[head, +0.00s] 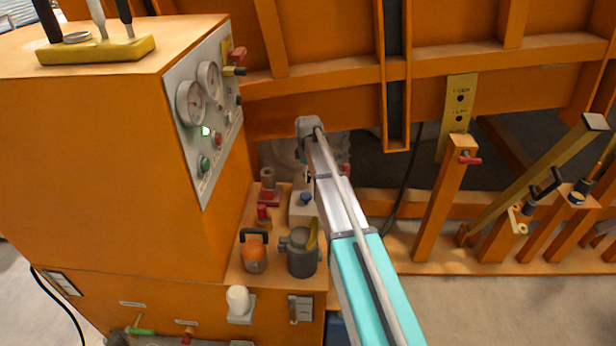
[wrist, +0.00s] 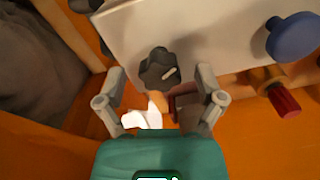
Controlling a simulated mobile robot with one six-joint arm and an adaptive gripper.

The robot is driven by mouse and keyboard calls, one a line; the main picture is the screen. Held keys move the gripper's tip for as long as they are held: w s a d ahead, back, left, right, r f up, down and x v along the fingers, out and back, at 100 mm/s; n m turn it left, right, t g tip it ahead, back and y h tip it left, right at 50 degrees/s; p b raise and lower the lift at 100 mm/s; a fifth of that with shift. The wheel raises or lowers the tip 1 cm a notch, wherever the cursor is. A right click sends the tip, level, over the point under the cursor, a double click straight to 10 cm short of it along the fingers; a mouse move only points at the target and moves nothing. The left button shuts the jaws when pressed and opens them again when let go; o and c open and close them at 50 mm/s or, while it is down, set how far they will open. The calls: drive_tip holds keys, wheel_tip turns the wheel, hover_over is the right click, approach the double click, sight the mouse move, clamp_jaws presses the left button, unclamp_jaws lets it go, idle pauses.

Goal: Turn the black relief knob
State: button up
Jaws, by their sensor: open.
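The black relief knob (wrist: 158,68) is lobed, with a pale mark on its face. It sits at the edge of a pale block (wrist: 205,28) in the wrist view. My gripper (wrist: 160,76) is open, one finger to each side of the knob in the picture. A gap shows between the knob and each finger, so neither finger appears to touch it. How deep the fingers reach along the knob is unclear. In the head view the pale block (head: 300,212) stands beside my arm, which hides the black knob and most of my gripper.
A blue knob (wrist: 293,37) and a red knob (wrist: 285,101) lie to the right in the wrist view. In the head view a grey pump-like part (head: 302,258) and an orange part (head: 253,252) stand in front. The orange cabinet with its gauge panel (head: 205,115) rises at left.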

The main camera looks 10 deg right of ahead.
idle(0.3)
drive_tip(key=c, duration=1.1)
drive_tip(key=shift+c, duration=0.2)
drive_tip(key=shift+m, duration=0.3)
drive_tip(key=m, duration=0.3)
drive_tip(key=shift+m, duration=0.4)
drive_tip(key=m, duration=0.4)
drive_tip(key=shift+m, duration=0.3)
drive_tip(key=m, duration=0.4)
drive_tip(key=shift+m, duration=2.4)
